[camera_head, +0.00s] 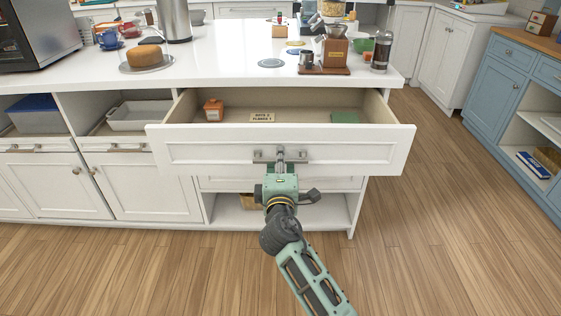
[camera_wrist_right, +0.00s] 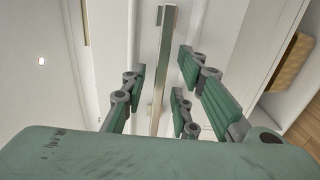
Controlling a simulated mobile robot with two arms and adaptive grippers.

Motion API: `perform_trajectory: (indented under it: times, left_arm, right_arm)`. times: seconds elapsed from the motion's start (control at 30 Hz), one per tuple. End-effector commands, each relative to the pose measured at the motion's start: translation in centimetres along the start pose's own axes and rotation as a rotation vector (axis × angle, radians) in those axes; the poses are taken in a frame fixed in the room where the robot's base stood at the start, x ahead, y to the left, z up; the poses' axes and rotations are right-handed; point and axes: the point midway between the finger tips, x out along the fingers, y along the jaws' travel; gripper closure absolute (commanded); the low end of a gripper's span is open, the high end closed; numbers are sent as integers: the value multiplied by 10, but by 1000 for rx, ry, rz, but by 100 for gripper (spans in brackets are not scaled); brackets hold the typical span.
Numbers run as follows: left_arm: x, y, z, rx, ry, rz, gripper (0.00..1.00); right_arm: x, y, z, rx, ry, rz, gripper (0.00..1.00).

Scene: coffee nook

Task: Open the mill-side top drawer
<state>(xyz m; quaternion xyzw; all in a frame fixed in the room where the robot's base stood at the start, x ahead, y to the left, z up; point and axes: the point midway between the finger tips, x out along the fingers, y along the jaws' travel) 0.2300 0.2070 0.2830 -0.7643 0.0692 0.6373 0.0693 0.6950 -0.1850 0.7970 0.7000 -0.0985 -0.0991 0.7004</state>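The mill-side top drawer (camera_head: 215,148) is pulled well out from under the white counter, so its inside shows. Its bar handle (camera_head: 262,156) is at the middle of its front. My right gripper (camera_head: 281,160) is at this handle, its arm coming up from the lower right. In the right wrist view the handle bar (camera_wrist_right: 158,95) runs between the fingers of the open gripper (camera_wrist_right: 161,97), with gaps visible on both sides. The coffee mill (camera_head: 335,48) stands on the counter above the drawer. My left gripper is not in view.
In the drawer are an orange-brown container (camera_head: 213,110), a lettered card (camera_head: 262,117) and a green item (camera_head: 345,117). Blue cabinets (camera_head: 495,85) stand right; floor between is clear.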

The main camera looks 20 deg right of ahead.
Motion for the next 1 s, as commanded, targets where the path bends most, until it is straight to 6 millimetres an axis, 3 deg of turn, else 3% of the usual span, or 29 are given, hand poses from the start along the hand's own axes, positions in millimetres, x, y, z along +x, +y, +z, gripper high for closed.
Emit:
perform_trajectory:
  times: [0.33,0.73,1.0]
  left_arm:
    - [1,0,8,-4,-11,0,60]
    - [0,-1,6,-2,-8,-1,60]
    - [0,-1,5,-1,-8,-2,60]
  right_arm:
    - [-11,0,-1,1,1,0,73]
    - [-92,-1,0,2,1,-3,73]
    - [-119,0,0,1,0,0,73]
